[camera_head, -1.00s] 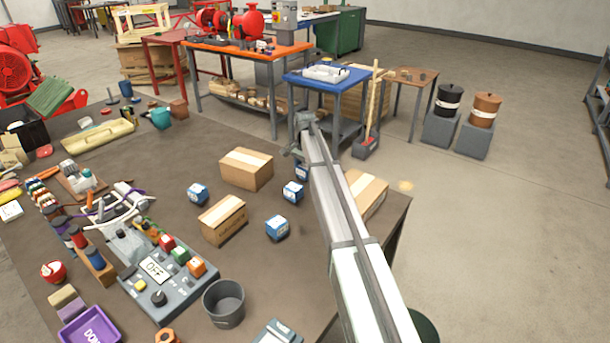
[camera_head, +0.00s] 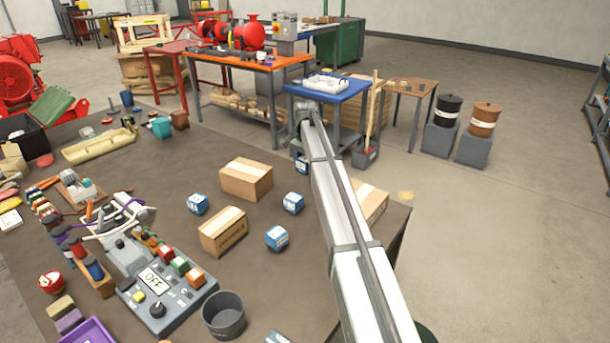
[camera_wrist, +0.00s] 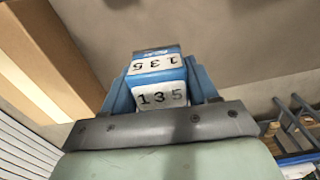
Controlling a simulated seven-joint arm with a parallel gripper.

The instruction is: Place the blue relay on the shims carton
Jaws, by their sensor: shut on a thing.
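In the wrist view my gripper (camera_wrist: 160,80) is shut on a blue and white relay (camera_wrist: 160,98) marked 135, one finger on each side. In the head view the held relay (camera_head: 302,164) shows partly beside my arm, which hides the fingers. Three cardboard cartons stand on the bench: one at the back (camera_head: 246,180), one nearer (camera_head: 223,231), and one at the right (camera_head: 370,203), partly behind my arm. No lettering is readable, so I cannot tell which is the shims carton. A carton (camera_wrist: 45,65) also fills the left of the wrist view, beside the gripper.
Three other blue and white blocks (camera_head: 198,204), (camera_head: 293,202), (camera_head: 277,238) stand among the cartons. A grey bucket (camera_head: 223,315) and a control box (camera_head: 167,300) are nearer. The bench edge lies just right of the right carton. A blue table (camera_head: 327,89) stands beyond.

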